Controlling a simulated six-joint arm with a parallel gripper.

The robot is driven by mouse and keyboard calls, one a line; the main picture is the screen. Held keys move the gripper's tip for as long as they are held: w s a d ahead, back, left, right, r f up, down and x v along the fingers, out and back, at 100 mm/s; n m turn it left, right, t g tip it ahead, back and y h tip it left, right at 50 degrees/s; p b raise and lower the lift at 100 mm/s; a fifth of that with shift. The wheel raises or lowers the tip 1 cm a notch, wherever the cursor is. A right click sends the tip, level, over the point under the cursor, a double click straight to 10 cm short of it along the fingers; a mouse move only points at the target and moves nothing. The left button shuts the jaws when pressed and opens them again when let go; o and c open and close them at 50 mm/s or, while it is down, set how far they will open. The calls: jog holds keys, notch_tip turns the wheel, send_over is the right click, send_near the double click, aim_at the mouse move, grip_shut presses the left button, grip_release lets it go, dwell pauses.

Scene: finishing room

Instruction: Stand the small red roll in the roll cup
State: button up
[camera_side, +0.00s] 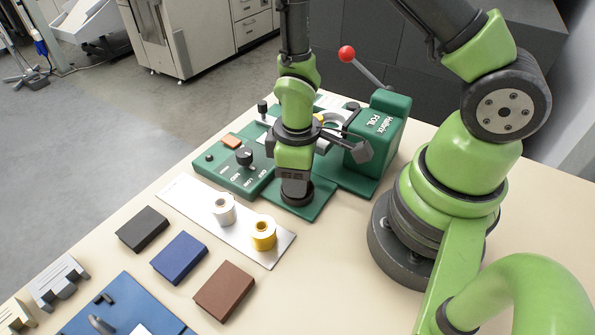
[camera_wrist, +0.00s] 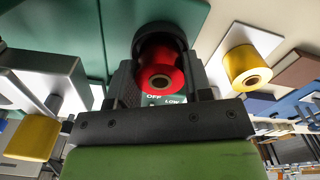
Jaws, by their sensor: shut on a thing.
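The small red roll (camera_wrist: 160,68) shows in the wrist view between the two fingers of my gripper, its holed end facing the camera. My gripper (camera_side: 295,183) is shut on it and points down at the roll cup. The roll cup (camera_side: 298,197) is a black round holder on the green base plate; in the wrist view its dark rim (camera_wrist: 162,30) surrounds the far end of the roll. The roll looks in line with the cup and at least partly inside it; how deep, I cannot tell. The side view hides the roll behind my gripper.
A white roll (camera_side: 223,210) and a gold roll (camera_side: 263,232) stand on a metal strip to the left. Black, blue (camera_side: 179,257) and brown (camera_side: 224,290) blocks lie in front. The green foil machine (camera_side: 374,140), with a red-knobbed lever (camera_side: 347,53), stands close behind my gripper.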

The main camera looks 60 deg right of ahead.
jog(key=shift+f, duration=0.45)
jog(key=o, duration=0.6)
jog(key=shift+r, duration=0.1)
jog(key=shift+r, duration=5.4)
